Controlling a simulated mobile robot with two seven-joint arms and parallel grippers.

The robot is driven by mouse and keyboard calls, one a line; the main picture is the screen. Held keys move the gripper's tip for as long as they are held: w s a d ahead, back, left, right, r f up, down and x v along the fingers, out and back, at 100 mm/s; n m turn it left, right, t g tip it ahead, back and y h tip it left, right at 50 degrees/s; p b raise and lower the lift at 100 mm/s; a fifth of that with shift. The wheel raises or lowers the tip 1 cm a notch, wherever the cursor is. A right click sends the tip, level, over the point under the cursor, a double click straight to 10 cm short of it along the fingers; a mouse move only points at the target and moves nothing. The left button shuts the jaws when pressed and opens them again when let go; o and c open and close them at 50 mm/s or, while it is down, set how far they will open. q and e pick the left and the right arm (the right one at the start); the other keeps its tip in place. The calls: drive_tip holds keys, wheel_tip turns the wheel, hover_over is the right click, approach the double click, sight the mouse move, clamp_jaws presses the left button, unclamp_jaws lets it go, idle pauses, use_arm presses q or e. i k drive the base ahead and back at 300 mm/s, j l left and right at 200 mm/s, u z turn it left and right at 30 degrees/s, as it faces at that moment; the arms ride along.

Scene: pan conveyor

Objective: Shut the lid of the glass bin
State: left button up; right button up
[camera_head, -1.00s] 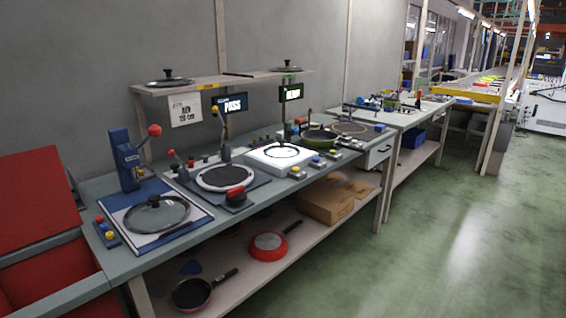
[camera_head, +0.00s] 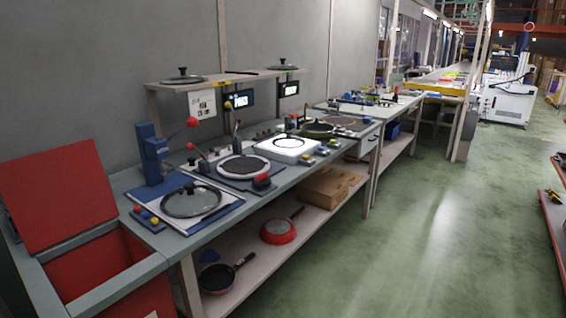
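The bin (camera_head: 152,268) at the lower left has a grey rim and a red inside. Its red lid (camera_head: 62,194) stands raised, leaning back, so the bin is open. No label shows that marks it as the glass bin. Part of the bin is cut off by the bottom edge of the picture. Neither of my grippers is in view.
A grey workbench (camera_head: 262,194) runs right from the bin. A glass pan lid (camera_head: 191,201) lies on a blue and white pad near it. Pans and a cardboard box (camera_head: 330,185) sit on the lower shelf. The green floor (camera_head: 440,240) in front is clear.

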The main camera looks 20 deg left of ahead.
sight(51, 197)
drive_tip(key=k+j+z, duration=0.1)
drive_tip(key=k+j, duration=1.15)
drive_tip(key=j, duration=0.15)
